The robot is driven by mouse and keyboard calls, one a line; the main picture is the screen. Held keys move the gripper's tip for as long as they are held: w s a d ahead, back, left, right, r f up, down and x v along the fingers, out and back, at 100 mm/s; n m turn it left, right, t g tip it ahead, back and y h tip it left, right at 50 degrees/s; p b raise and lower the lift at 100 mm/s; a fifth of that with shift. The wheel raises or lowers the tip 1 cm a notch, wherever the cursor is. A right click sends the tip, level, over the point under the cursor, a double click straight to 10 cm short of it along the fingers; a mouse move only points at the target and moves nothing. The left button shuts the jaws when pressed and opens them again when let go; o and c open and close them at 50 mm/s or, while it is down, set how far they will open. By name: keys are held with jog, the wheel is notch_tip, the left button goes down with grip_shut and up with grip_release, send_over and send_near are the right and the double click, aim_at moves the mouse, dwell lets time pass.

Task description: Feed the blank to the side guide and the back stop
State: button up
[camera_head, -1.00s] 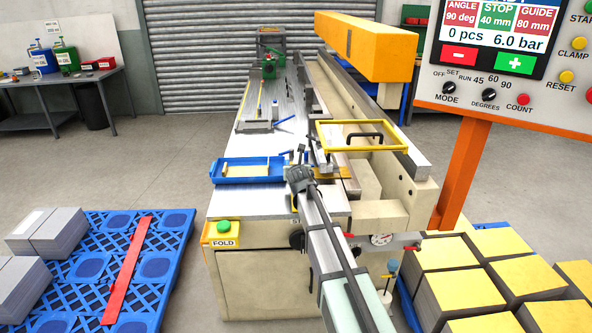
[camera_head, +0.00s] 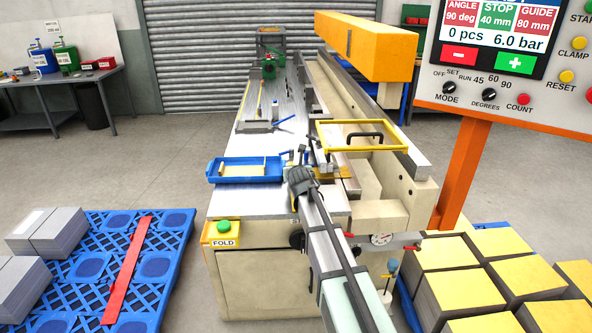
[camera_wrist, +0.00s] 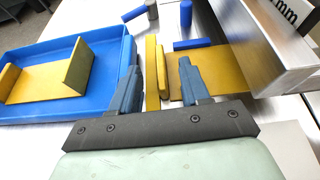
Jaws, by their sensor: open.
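My gripper (camera_wrist: 160,62) is open, low over the folding machine's table. In the wrist view, two yellow bars (camera_wrist: 151,75) stand between its fingers, touching neither visibly. A flat gold-coloured blank (camera_wrist: 222,80) lies partly beneath the right finger, its right side close to the metal beam (camera_wrist: 275,55). I cannot tell whether its edge goes under the beam. A small blue block (camera_wrist: 193,43) is at its far edge. Which parts are the side guide and back stop is unclear. In the head view, my wrist hides most of the fingers.
A blue tray (camera_head: 213,174) holding a bent gold piece (camera_wrist: 48,82) is just left of my gripper. A yellow frame guard (camera_head: 362,121) stands above the beam on the right. The table (camera_head: 262,203) is bare in front of the tray.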

jog(key=v, duration=1.1)
jog(key=shift+s+r, duration=0.15)
jog(key=shift+s, duration=0.1)
